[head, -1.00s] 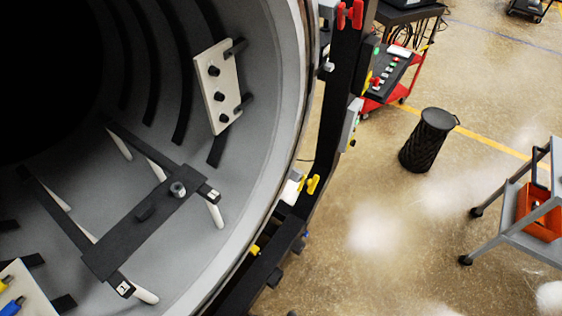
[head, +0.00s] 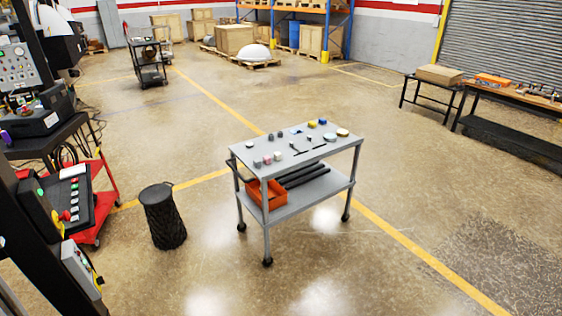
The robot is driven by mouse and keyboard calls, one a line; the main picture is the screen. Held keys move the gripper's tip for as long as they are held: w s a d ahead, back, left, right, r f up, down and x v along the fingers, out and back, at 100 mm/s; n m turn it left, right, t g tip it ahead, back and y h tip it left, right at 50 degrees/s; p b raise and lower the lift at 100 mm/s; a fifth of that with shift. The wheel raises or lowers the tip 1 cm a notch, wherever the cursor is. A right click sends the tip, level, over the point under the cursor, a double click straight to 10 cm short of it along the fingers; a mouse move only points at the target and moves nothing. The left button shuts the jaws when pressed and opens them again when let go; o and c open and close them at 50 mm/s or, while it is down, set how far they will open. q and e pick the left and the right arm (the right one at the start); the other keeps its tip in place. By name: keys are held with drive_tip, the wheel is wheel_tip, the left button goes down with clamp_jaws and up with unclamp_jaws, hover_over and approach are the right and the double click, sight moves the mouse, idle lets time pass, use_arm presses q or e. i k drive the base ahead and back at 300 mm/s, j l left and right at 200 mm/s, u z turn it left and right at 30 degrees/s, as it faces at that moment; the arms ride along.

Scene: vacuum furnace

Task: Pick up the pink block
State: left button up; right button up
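A small pink block (head: 277,156) sits on the top of a grey two-shelf cart (head: 309,151) in the middle of the head view, near the cart's left front edge. Pale and grey pieces stand close beside it. It is small in the picture, so its exact shape is hard to tell. Neither of my grippers shows in the head view.
Several small pieces and dark tools lie on the cart top. An orange bin (head: 267,193) and dark bars are on its lower shelf. A black basket (head: 163,217) stands left of the cart. Open floor surrounds the cart. A workbench (head: 509,91) is at the right.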

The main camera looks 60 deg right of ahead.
sight(266, 159)
drive_tip(key=z, duration=1.75)
drive_tip(key=i+l, duration=0.15)
drive_tip(key=i, duration=0.35)
drive_tip(key=i+l+u, duration=0.15)
drive_tip(key=i, duration=0.4)
drive_tip(key=i+l, duration=0.2)
drive_tip(key=i, duration=0.3)
drive_tip(key=u, duration=0.05)
